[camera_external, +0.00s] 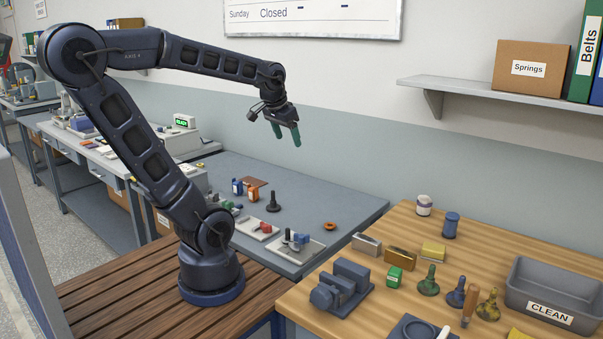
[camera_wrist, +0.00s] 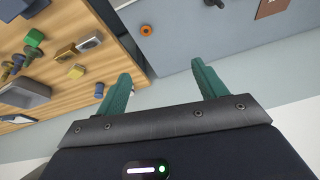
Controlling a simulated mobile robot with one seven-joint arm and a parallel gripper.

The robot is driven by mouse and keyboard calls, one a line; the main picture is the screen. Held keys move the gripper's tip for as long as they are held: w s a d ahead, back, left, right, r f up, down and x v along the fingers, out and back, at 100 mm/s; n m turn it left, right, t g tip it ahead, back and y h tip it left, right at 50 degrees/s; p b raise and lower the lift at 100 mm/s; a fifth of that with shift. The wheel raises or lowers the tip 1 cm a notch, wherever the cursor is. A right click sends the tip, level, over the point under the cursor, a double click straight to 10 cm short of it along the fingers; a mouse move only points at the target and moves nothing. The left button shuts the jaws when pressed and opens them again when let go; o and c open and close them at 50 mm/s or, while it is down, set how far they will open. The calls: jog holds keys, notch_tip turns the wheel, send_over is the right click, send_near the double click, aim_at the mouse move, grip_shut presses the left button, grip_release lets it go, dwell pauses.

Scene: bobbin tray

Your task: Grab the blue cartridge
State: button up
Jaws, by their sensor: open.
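A small blue block-like item (camera_external: 237,187), which looks like the blue cartridge, stands on the grey table beside a similar orange one (camera_external: 253,194). A blue spool-shaped piece (camera_external: 450,226) stands on the wooden table; it appears also in the wrist view (camera_wrist: 99,90), left of the fingers. I cannot be sure from shape alone which is the cartridge. My gripper (camera_external: 288,137) has green fingers, spread apart and empty, high above the back of the grey table. In the wrist view the open fingers (camera_wrist: 162,76) have nothing between them.
The grey table (camera_external: 330,190) holds a dark peg on a base (camera_external: 272,202), an orange ring (camera_external: 330,226) and small trays. The wooden table (camera_external: 400,225) carries a vise (camera_external: 342,288), several stamps and a grey CLEAN bin (camera_external: 555,275). A shelf (camera_external: 470,88) hangs at right.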

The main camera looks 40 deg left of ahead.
jog(key=w+d+m, duration=0.3)
jog(key=w+d, duration=0.4)
jog(key=w, duration=0.4)
jog(key=m+g+h, duration=0.2)
jog(key=m+h, duration=0.2)
jog(key=m, duration=0.2)
send_over(452, 215)
jog(key=s+a, duration=0.2)
notch_tip(452, 215, down, 21)
jog(key=x, duration=0.5)
jog(key=shift+w+a+x, duration=0.15)
jog(key=shift+x, duration=1.15)
jog(key=shift+w+a+x, duration=0.1)
jog(key=shift+x, duration=1.25)
jog(key=c, duration=1.2)
